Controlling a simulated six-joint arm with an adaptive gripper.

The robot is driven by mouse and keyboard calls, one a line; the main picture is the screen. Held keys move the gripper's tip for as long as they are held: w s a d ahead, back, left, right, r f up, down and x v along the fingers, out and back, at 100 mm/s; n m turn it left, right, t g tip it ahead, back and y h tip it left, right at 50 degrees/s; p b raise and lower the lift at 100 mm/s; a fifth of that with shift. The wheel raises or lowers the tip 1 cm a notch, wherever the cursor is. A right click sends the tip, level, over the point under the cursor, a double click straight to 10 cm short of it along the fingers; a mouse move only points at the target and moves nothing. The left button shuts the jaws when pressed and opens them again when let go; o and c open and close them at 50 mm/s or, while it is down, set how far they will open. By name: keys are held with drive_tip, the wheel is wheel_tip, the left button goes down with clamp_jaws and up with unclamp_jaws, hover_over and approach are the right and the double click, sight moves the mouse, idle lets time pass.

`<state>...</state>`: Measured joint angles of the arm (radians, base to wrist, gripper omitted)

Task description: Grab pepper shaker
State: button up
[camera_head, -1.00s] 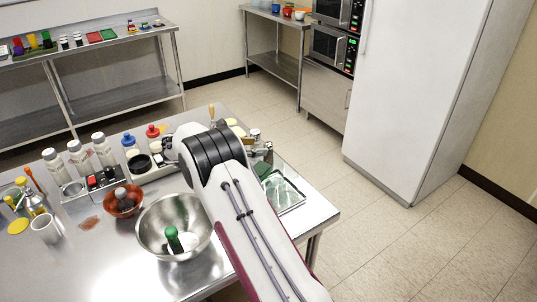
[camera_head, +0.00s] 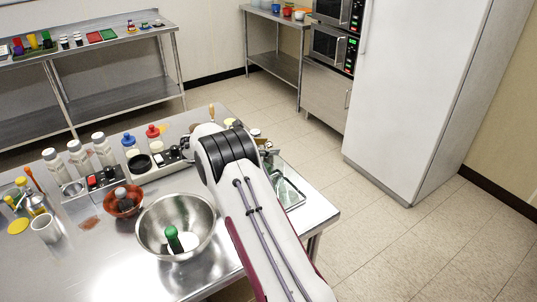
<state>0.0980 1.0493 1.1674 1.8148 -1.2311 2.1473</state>
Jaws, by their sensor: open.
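I cannot tell for sure which thing is the pepper shaker. A shaker-like piece with a dark grey top (camera_head: 121,194) stands in a small red-brown bowl left of the steel bowl. A green-topped bottle with a white base (camera_head: 173,239) stands tilted inside the large steel bowl (camera_head: 151,219). Several white bottles with grey lids (camera_head: 79,158) stand in a row at the table's back left. My arm reaches over the right part of the table, beyond the steel bowl. My gripper is hidden behind my own arm, and nothing is seen held.
A red-capped bottle (camera_head: 155,138) and a blue-capped bottle (camera_head: 130,145) stand near the back edge. A white cup (camera_head: 46,229) is at the left. A clear tray (camera_head: 289,193) lies right of my arm. The table's front left (camera_head: 85,272) is bare.

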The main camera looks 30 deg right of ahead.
drive_tip(key=shift+d+f, duration=0.2)
drive_tip(key=shift+d, duration=0.3)
clamp_jaws()
drive_tip(key=shift+r, duration=0.15)
drive_tip(key=shift+r, duration=0.4)
drive_tip(key=r, duration=0.2)
drive_tip(key=shift+a+r, duration=0.25)
drive_tip(key=shift+r, duration=0.05)
drive_tip(key=a, duration=1.7)
drive_tip(key=shift+s+a, duration=0.3)
drive_tip(key=shift+s, duration=0.05)
drive_tip(key=shift+f, duration=0.1)
